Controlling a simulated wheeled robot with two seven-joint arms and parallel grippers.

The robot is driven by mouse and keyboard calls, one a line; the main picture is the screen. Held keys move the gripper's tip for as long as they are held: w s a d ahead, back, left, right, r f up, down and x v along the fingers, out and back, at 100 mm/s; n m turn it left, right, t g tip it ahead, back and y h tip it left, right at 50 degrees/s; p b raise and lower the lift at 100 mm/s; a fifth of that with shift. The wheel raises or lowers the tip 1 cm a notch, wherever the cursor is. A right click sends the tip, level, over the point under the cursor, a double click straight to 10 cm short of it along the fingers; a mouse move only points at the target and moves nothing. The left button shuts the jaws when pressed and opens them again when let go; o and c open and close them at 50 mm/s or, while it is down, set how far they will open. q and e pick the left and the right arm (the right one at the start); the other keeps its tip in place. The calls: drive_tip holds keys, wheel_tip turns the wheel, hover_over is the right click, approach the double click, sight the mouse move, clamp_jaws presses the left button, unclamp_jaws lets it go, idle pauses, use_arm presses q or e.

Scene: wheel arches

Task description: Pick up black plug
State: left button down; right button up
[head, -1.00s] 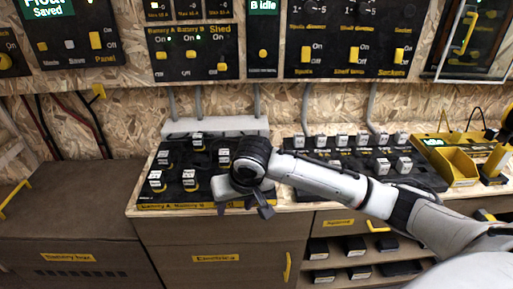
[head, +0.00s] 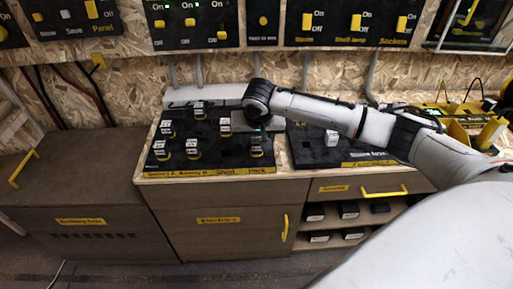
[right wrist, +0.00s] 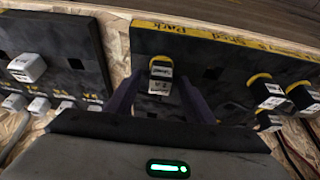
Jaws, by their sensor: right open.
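A black plug with a white label and a yellow ring (right wrist: 160,72) stands in the black socket board (right wrist: 222,68), in the right wrist view. My right gripper (right wrist: 160,98) is open, with one finger on each side near this plug; I cannot tell whether they touch it. In the head view, my right gripper (head: 262,124) is over the right part of the board (head: 228,163), with a black plug (head: 256,149) just below it. Other black plugs with white labels (head: 192,149) stand on the board's left and middle. My left gripper is not in view.
A second black board (head: 310,152) with a white plug (head: 331,138) lies to the right, partly hidden by my right arm. A wall panel of switches (head: 190,22) rises behind. The brown box top (head: 75,165) on the left is clear.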

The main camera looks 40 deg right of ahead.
drive_tip(key=shift+w+d+f, duration=0.15)
drive_tip(key=shift+w+f, duration=0.15)
drive_tip(key=shift+f, duration=0.35)
drive_tip(key=c, duration=1.1)
